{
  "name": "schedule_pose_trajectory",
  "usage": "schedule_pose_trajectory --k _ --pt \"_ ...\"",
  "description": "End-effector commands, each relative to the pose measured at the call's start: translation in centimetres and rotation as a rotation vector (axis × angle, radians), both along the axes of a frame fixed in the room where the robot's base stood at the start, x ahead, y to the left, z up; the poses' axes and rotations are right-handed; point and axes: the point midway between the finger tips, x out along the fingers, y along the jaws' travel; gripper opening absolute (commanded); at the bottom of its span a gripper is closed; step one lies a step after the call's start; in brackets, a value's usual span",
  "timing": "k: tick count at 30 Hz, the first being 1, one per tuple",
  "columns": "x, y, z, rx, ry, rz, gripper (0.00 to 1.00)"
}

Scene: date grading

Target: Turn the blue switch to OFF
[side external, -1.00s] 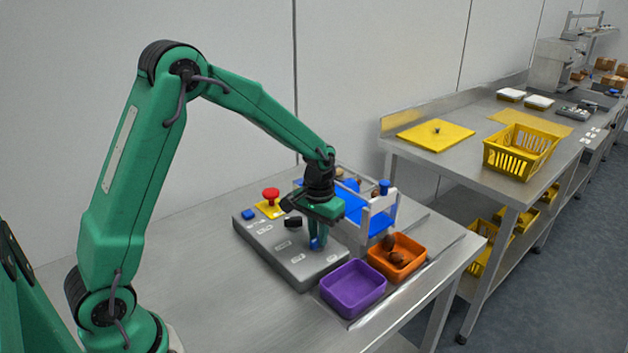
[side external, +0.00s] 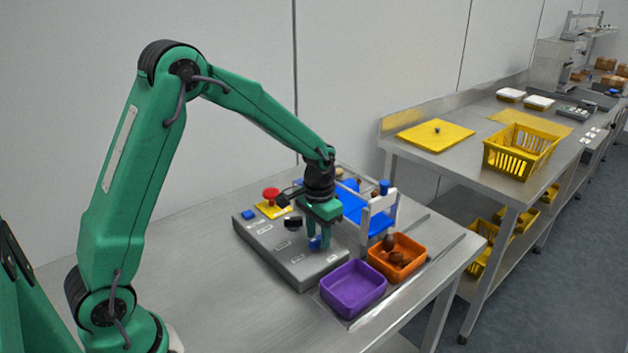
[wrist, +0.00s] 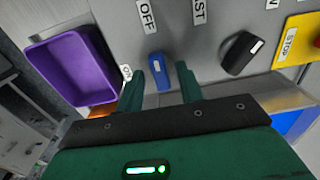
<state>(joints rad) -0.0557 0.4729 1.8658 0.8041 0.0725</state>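The blue switch (wrist: 158,75) is a narrow knob on the grey control panel (wrist: 190,40). Its white mark is at the end facing the OFF label (wrist: 147,15); the ON label (wrist: 127,73) is to its left in the wrist view. My gripper (wrist: 161,80) is open, with one finger on each side of the knob and visible gaps between. In the side view my gripper (side external: 318,246) points down over the panel, and the blue switch (side external: 314,242) shows partly between the fingers.
A black knob (wrist: 242,53) and a yellow STOP plate (wrist: 296,40) are near the switch. A purple tray (side external: 352,288) and an orange tray (side external: 408,268) with brown dates stand right of the panel. A blue-and-white sorting frame (side external: 378,222) stands close behind my gripper.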

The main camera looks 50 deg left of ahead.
Motion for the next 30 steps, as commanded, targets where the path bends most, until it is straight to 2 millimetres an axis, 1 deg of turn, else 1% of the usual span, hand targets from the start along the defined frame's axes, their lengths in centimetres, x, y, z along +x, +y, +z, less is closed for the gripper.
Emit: schedule_pose_trajectory --k 8,14,19,24,30 --pt "0.0 0.0 0.0 0.0 -0.001 0.001 0.38" --pt "0.1 0.0 0.7 0.0 -0.003 0.001 0.38" --pt "0.1 0.0 2.3 0.0 -0.004 0.001 0.38" --pt "0.1 0.0 4.6 0.0 -0.005 0.001 0.38" --pt "0.1 0.0 6.9 0.0 -0.004 0.001 0.38"
